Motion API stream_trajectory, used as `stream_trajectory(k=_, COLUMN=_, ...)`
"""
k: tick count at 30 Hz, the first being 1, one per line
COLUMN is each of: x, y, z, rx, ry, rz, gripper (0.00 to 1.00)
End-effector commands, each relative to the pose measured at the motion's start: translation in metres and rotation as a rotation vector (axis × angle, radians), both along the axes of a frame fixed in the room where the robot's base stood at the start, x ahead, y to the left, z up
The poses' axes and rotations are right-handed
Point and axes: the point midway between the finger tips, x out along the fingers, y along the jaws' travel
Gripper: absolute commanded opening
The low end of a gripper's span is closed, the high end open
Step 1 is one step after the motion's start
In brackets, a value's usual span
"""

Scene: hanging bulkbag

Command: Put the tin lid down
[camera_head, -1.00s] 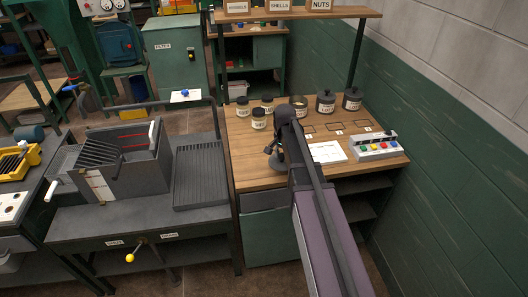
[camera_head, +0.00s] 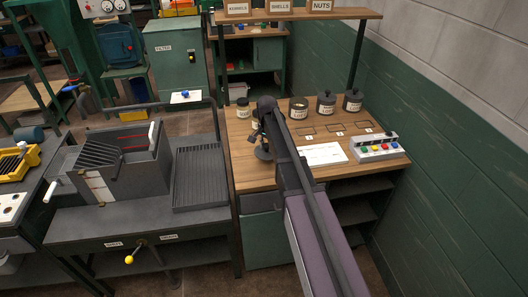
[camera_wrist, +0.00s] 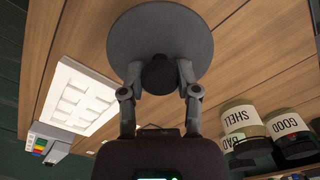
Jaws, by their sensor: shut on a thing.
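My gripper (camera_wrist: 159,75) is shut on the knob of a round dark grey tin lid (camera_wrist: 160,32). The lid is over the bare wooden bench top in the wrist view; I cannot tell whether it touches the wood. In the head view my gripper (camera_head: 262,150) is over the left part of the wooden bench (camera_head: 280,175), and the lid is hard to make out there. An open dark tin (camera_head: 299,108) without a lid stands at the back of the bench. Two dark tins with knobbed lids, a middle one (camera_head: 326,105) and a right one (camera_head: 353,101), stand beside it.
Labelled jars (camera_wrist: 240,120) stand close by; my arm partly hides them in the head view, except one jar (camera_head: 243,107). A white grid tray (camera_head: 320,154), a button box (camera_head: 377,147) and outlined marks lie to the right. A grey grill stand (camera_head: 200,180) is left of the bench.

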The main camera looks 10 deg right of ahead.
Motion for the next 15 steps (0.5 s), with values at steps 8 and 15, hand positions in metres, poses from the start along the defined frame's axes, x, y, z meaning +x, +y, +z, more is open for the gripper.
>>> stream_trajectory(k=8, x=0.012, y=0.006, z=-0.011, rx=0.000, ry=0.000, rz=-0.001, gripper=0.02)
stream_trajectory(k=15, x=0.011, y=0.005, z=-0.031, rx=0.000, ry=0.000, rz=-0.001, gripper=0.02)
